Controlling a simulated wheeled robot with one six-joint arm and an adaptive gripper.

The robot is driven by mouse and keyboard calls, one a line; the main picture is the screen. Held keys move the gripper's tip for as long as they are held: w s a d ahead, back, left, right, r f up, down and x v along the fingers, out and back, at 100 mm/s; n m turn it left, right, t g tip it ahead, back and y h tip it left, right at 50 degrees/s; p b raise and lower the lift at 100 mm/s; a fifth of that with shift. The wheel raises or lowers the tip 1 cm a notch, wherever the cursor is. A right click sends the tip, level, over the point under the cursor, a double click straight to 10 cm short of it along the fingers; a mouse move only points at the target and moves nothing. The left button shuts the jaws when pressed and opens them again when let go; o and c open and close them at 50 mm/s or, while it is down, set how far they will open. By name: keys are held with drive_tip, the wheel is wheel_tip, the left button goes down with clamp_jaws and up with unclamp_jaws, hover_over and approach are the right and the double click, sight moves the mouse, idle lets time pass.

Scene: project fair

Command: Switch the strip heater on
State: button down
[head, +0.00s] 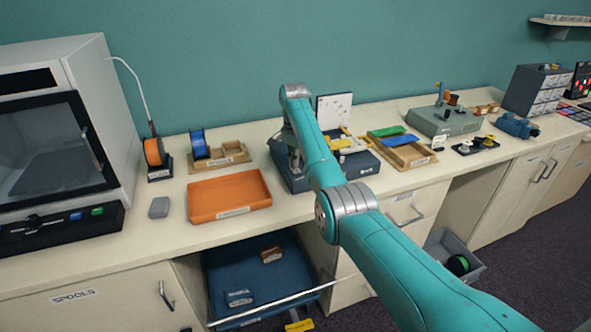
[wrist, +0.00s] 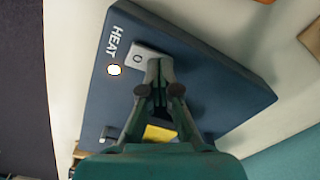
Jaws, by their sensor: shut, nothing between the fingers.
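The strip heater is a dark blue box on the bench, partly behind my arm in the head view (head: 293,180). In the wrist view its top (wrist: 215,85) carries the word HEAT, a round bright white spot with an orange edge (wrist: 114,70), and a light grey switch (wrist: 138,58) marked O. My gripper (wrist: 160,65) is shut and empty, its fingertips over the right part of the switch and hiding that part. I cannot tell whether they touch it. The gripper is not clearly visible in the head view.
A yellow piece (wrist: 160,133) shows beside my fingers. An orange tray (head: 228,192) and a small grey block (head: 159,207) lie left of the heater. A wooden tray (head: 408,155) with coloured sheets is on its right. A white pegboard-like panel (head: 334,110) stands behind it.

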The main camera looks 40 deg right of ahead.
drive_tip(key=shift+r, duration=3.45)
